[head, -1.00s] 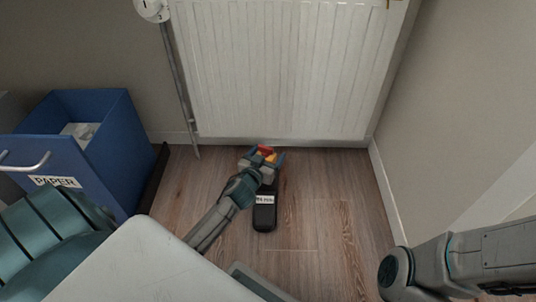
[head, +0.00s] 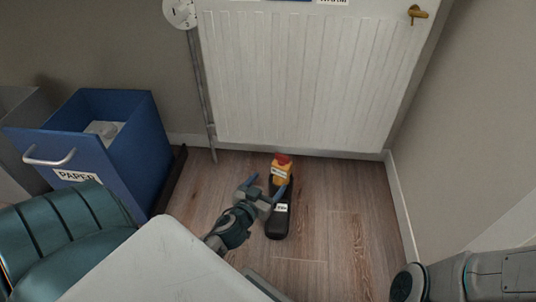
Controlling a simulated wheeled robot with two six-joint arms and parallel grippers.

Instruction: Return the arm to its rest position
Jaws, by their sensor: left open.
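My left gripper (head: 266,187) is low over the wooden floor in the head view, near the radiator. Its blue-tipped fingers are spread open with nothing held between them. A yellow-orange item with a red top (head: 282,170) stands just beyond the fingers, at the far end of a black case (head: 278,222) with a white label. I cannot tell whether the right finger touches the item or only overlaps it in the picture. The left forearm is partly hidden behind a pale panel. My right arm (head: 470,277) shows at the lower right; its gripper is out of view.
A white radiator (head: 300,85) with a brass valve (head: 417,14) is on the wall ahead. A blue bin labelled PAPER (head: 125,140) stands on the left, with a grey bin (head: 22,115) beside it. Bare floor (head: 345,235) lies right of the case, up to the skirting.

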